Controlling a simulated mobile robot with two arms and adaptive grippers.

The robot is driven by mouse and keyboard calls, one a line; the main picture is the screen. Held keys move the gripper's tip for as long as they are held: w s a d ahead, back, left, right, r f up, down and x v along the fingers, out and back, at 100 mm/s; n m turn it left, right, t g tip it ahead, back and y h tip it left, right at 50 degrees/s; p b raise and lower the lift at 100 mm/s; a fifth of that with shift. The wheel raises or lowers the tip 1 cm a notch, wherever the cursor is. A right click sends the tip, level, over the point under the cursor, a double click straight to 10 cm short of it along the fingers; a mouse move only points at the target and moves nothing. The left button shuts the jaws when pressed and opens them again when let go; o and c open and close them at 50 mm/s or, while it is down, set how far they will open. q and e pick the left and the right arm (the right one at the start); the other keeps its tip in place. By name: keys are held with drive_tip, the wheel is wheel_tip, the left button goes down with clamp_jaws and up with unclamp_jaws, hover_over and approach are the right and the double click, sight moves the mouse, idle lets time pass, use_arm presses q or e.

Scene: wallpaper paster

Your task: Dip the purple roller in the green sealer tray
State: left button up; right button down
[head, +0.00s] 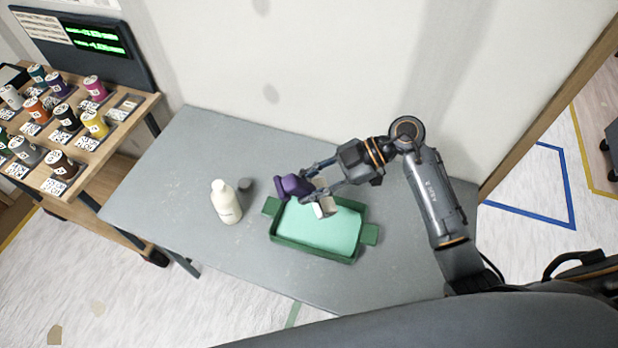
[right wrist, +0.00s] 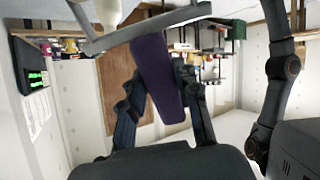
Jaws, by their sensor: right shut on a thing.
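The green sealer tray (head: 290,250) sits on the grey table and holds a flat pale green layer. My right gripper (head: 308,183) is shut on the purple roller (head: 291,187), gripping its purple handle above the tray's far left part. The roller's whitish head (head: 325,207) shows over the pale green layer near the tray's far side; I cannot tell whether it touches it. In the right wrist view, the purple handle (right wrist: 158,75) lies between my right gripper's fingers, with the grey metal frame (right wrist: 140,30) beyond. My left gripper is not in view.
A wall runs behind the grey table (head: 180,170). A wooden shelf (head: 118,135) with several coloured spools stands at left. The table's left part is clear.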

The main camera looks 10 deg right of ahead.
drive_tip(key=shift+w+f+b, duration=0.1)
drive_tip(key=shift+f+b, duration=0.45)
wheel_tip(320, 180, down, 5)
drive_tip(key=b, duration=0.5)
drive_tip(key=shift+b, duration=0.3)
wheel_tip(320, 180, down, 4)
drive_tip(key=shift+r+b, duration=0.15)
drive_tip(key=shift+b, duration=0.35)
drive_tip(key=shift+f, duration=0.3)
wheel_tip(320, 180, down, 2)
drive_tip(key=shift+f, duration=0.1)
idle(0.3)
drive_tip(key=shift+r, duration=0.9)
